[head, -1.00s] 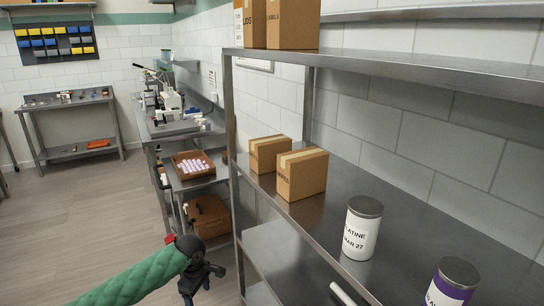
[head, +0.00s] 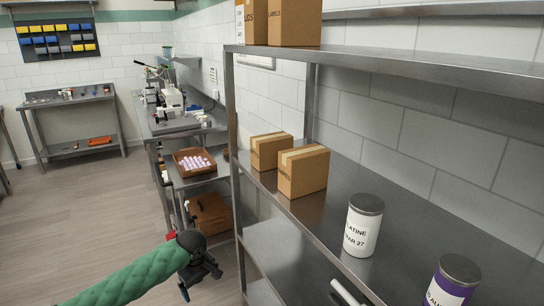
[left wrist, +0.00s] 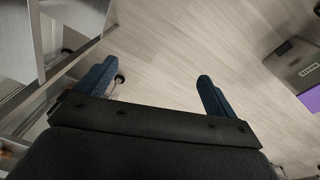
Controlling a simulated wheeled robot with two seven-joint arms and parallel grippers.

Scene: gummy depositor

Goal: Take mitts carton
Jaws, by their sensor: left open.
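Two cardboard cartons stand on the middle shelf in the head view: a rear carton (head: 268,152) and a nearer carton (head: 303,172) with a partly legible label on its left face. I cannot read which of them, if either, is the mitts carton. My left gripper (head: 199,287) is below and left of these cartons, in front of the shelf and apart from it. In the left wrist view its two blue fingers (left wrist: 156,86) are spread with only floor between them.
The metal shelf unit (head: 400,240) also holds a gelatine can (head: 363,228) and a purple-banded can (head: 451,284). Cartons labelled LIDS and LABELS (head: 294,22) stand on the upper shelf. A brown tray (head: 178,170) of pale pieces sits on the bench behind. Floor at left is clear.

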